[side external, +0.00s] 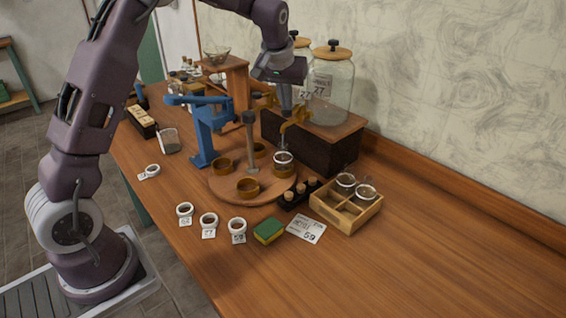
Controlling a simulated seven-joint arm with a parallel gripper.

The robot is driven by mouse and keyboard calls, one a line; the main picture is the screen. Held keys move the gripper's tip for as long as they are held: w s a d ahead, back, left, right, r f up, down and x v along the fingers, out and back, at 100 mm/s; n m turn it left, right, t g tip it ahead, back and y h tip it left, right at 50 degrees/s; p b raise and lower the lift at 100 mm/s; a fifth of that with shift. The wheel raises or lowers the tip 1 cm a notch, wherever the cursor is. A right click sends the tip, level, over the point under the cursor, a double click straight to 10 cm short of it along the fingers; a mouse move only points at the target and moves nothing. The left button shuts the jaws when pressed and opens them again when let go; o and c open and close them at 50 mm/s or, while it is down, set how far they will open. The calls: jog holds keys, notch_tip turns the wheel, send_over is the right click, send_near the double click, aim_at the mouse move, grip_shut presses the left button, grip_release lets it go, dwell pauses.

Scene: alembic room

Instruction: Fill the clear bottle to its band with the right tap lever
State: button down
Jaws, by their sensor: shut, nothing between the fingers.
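A clear bottle (284,165) with a pale rim stands on the round wooden turntable (225,190), at its right side, below the taps. Its fill level and band are too small to tell. The right tap (297,117) is brass-yellow and juts from the dark wooden stand under the right big glass jar (333,85). My gripper (285,108) points down, shut and empty, beside the right tap's lever. Whether it touches the lever cannot be told. The left tap (264,101) is partly hidden behind my gripper and the blue press.
Brown cups sit on the turntable. A wooden crate (348,212) with glass jars, a sponge (268,231), a card (306,229) and small labelled cups lie in front. The right tabletop is clear.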

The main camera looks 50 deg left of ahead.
jog(key=shift+f, duration=0.25)
jog(key=shift+s+f, duration=0.1)
jog(key=shift+f, duration=0.15)
dwell(0.3)
dwell(1.8)
dwell(1.6)
jog(key=shift+r, duration=0.45)
dwell(2.8)
notch_tip(320, 180, up, 7)
dwell(0.5)
